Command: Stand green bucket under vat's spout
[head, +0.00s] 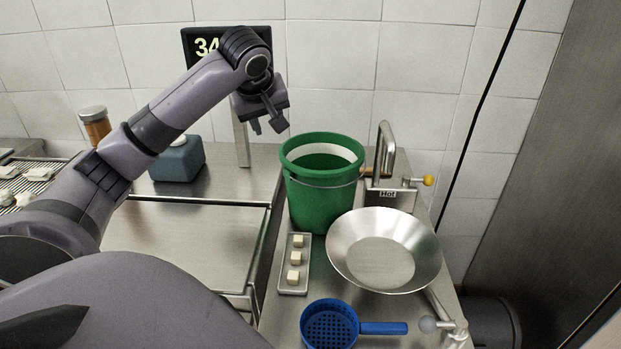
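The green bucket (312,205) stands upright on the steel counter, in the middle of the head view. Its open top shows a pale band inside, and a wire handle hangs across its front. Its wooden-looking grip shows at the right side. My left gripper (268,124) is above and left of the bucket rim, pointing down, with its fingers apart and nothing between them. It does not touch the bucket. A steel tap fitting (387,160) marked "Hot", with a yellow knob, stands just right of the bucket. I cannot clearly identify the vat or its spout. My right gripper is not in view.
A wide steel pan (383,262) is close in front of the bucket, right of a small tray (294,282) with pale cubes. A blue strainer (330,325) lies nearer. A grey-knobbed fitting (428,324) is at right.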

